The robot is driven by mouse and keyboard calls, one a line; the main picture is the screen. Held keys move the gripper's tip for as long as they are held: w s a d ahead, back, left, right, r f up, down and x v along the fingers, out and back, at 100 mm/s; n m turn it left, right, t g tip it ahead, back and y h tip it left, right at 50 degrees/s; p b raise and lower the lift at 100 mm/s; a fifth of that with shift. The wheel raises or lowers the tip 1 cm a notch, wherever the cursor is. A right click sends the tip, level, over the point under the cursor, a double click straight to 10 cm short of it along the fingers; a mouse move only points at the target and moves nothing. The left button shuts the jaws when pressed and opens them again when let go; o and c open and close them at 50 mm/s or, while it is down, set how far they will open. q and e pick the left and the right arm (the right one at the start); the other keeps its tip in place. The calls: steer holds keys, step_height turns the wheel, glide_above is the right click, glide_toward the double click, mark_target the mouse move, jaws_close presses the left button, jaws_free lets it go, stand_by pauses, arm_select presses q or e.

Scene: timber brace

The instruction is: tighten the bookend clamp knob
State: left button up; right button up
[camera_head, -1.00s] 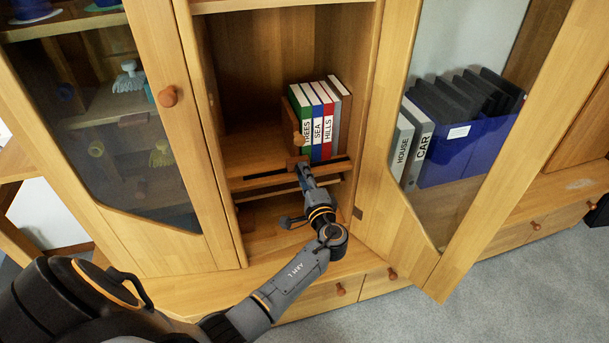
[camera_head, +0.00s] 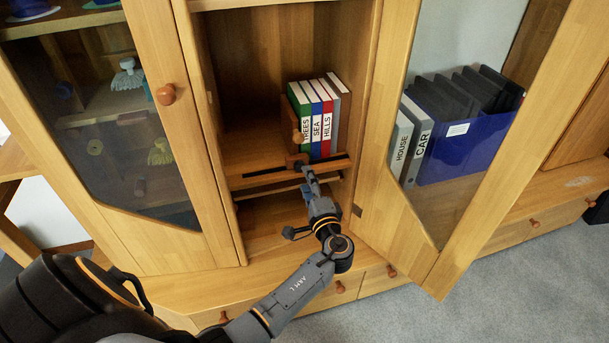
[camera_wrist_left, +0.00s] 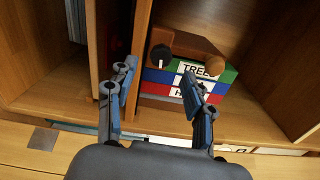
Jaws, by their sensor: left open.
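The wooden bookend (camera_head: 290,118) stands upright against the left side of the book row on the cabinet shelf. In the left wrist view its brown wooden body (camera_wrist_left: 190,44) carries a round black clamp knob (camera_wrist_left: 160,57) with a pale mark, and a rounded wooden peg. My left gripper (camera_wrist_left: 158,73) is open, one finger to each side of the knob as seen from the wrist, with the knob just beyond the fingertips. I see no contact with it. In the head view the left gripper (camera_head: 309,174) is at the shelf's front edge, below the bookend. My right gripper is not in view.
Several books (camera_head: 322,120) labelled TREES, SEA and HILLS stand beside the bookend. A dark slot (camera_head: 262,171) runs along the shelf front. The open glass door (camera_head: 436,200) stands to the right, with binders (camera_head: 418,145) and a blue file box seen through it. The left glass door (camera_head: 195,215) is closed.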

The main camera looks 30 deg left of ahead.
arm_select(q)
steer(key=v, duration=0.8)
steer(key=shift+d, duration=0.2)
steer(key=shift+s, duration=0.1)
